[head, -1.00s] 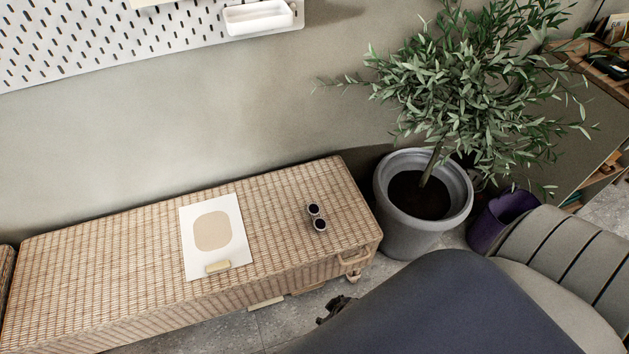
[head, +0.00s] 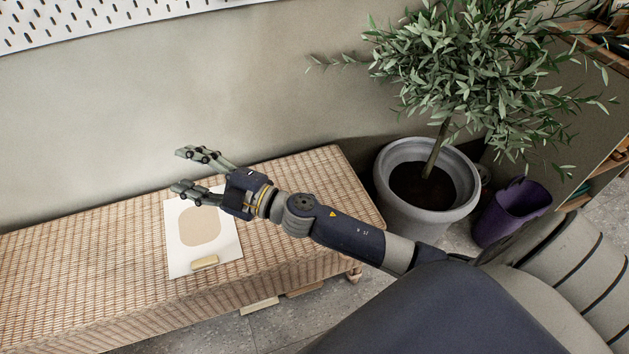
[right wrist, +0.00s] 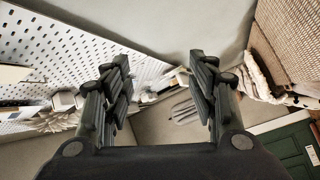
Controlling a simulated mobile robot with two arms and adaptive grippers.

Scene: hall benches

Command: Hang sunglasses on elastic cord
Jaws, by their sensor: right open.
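My right gripper (head: 184,171) reaches in from the right over the wicker bench (head: 80,270). It is open, with its two fingers spread and pointing left. In the right wrist view the open fingers (right wrist: 158,70) have nothing between them. The sunglasses do not show now; my right arm covers the part of the bench where they lay a second ago. I cannot make out an elastic cord in either view. My left gripper is not in view.
A white sheet with a beige patch (head: 200,226) lies on the bench below my gripper. A pegboard (head: 60,28) runs along the wall. A grey pot (head: 462,208) with a leafy plant and a purple bin (head: 512,208) stand to the right.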

